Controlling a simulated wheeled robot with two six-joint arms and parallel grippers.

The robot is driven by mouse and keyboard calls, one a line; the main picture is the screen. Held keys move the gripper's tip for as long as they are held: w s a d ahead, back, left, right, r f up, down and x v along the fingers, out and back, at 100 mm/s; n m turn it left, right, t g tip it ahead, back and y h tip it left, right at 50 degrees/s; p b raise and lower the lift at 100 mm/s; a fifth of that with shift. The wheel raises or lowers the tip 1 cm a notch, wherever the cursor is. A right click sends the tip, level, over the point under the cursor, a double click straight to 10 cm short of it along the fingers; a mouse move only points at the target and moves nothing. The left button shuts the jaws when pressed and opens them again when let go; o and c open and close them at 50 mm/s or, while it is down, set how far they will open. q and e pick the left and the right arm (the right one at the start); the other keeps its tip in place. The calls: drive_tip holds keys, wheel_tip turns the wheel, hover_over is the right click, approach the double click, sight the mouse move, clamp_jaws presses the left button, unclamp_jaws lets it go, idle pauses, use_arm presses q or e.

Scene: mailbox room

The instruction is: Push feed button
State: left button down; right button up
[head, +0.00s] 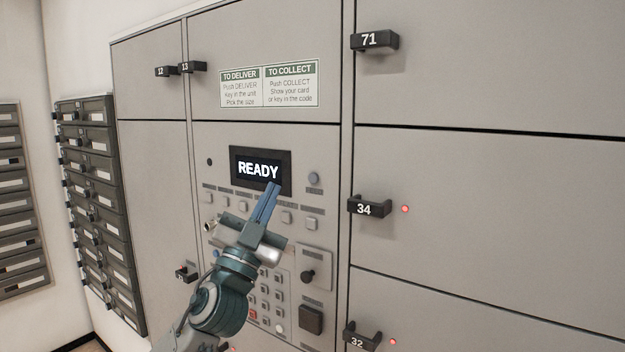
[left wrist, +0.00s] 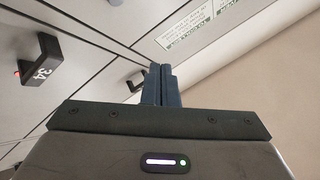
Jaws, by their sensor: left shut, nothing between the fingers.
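The control panel (head: 222,148) is set in the grey locker wall, with a dark display (head: 258,170) that reads READY. The labels are too small to read, so I cannot tell which is the feed button. My left gripper (head: 272,187) is shut and empty, its blue fingertips in front of the display's lower edge; whether they touch is unclear. The left wrist view shows its closed fingers (left wrist: 161,85). My arm hides part of the panel. My right gripper is not in view.
Locker handles 71 (head: 374,41), 34 (head: 368,207) and 32 (head: 362,336) stick out to the right of the panel. An instruction sign (head: 268,84) is above it. A keypad (head: 270,296) and a black knob (head: 308,276) are lower down. Dark mailboxes (head: 100,200) stand at left.

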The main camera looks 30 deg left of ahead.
sight(314, 178)
use_arm(q)
drive_tip(key=shift+w, duration=0.1)
drive_tip(key=shift+w+d+p, duration=0.2)
drive_tip(key=shift+w+p, duration=0.8)
drive_tip(key=shift+w, duration=1.2)
drive_tip(key=shift+w+d+p, duration=0.15)
drive_tip(key=shift+w+p, duration=0.8)
drive_tip(key=shift+w, duration=1.2)
drive_tip(key=shift+w, duration=0.15)
drive_tip(key=shift+w, duration=0.3)
drive_tip(key=shift+w, duration=0.35)
drive_tip(key=shift+s, duration=0.1)
drive_tip(key=shift+s+b, duration=0.4)
drive_tip(key=shift+s, duration=0.35)
